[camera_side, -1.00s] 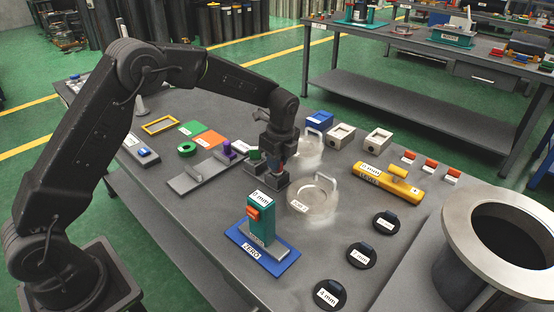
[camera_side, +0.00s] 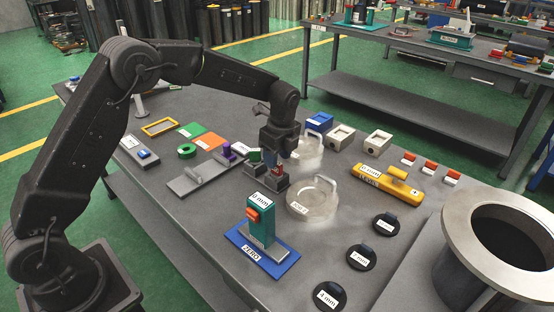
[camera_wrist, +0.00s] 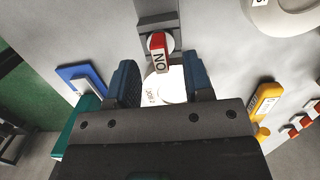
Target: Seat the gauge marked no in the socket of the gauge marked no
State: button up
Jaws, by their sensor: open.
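My gripper (camera_side: 277,168) is near the middle of the table in the side view. In the wrist view my gripper (camera_wrist: 163,72) is open, with one blue finger on each side. A red and white piece marked NO (camera_wrist: 158,52) lies between and just beyond the fingertips, not gripped. It stands at a grey block (camera_wrist: 155,14); whether it sits in it is unclear. In the side view a grey block (camera_side: 252,187) and a small red patch show under my gripper, partly hidden. I cannot make out a second gauge marked NO or its socket.
A clear lid with a handle (camera_side: 313,203) stands close at the right. A teal block on a blue plate marked ZERO (camera_side: 262,252) is in front. A yellow level (camera_side: 388,184) and several black discs lie to the right. A grey plate (camera_side: 200,182) lies left.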

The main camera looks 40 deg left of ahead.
jog(key=shift+d+r, duration=0.2)
jog(key=shift+r, duration=1)
jog(key=shift+d+r, duration=0.15)
jog(key=shift+r, duration=1.05)
jog(key=shift+s+r, duration=0.15)
jog(key=shift+r, duration=0.15)
jog(key=s+r+n+t, duration=0.3)
jog(key=s+r+n, duration=0.5)
jog(key=s+r, duration=0.45)
jog(key=s+f+n+t+h, duration=0.1)
jog(key=s+f+n+t, duration=0.1)
jog(key=s+n, duration=0.8)
jog(key=shift+s+d+t, duration=0.25)
jog(key=shift+s+t, duration=0.05)
jog(key=shift+s, duration=4.1)
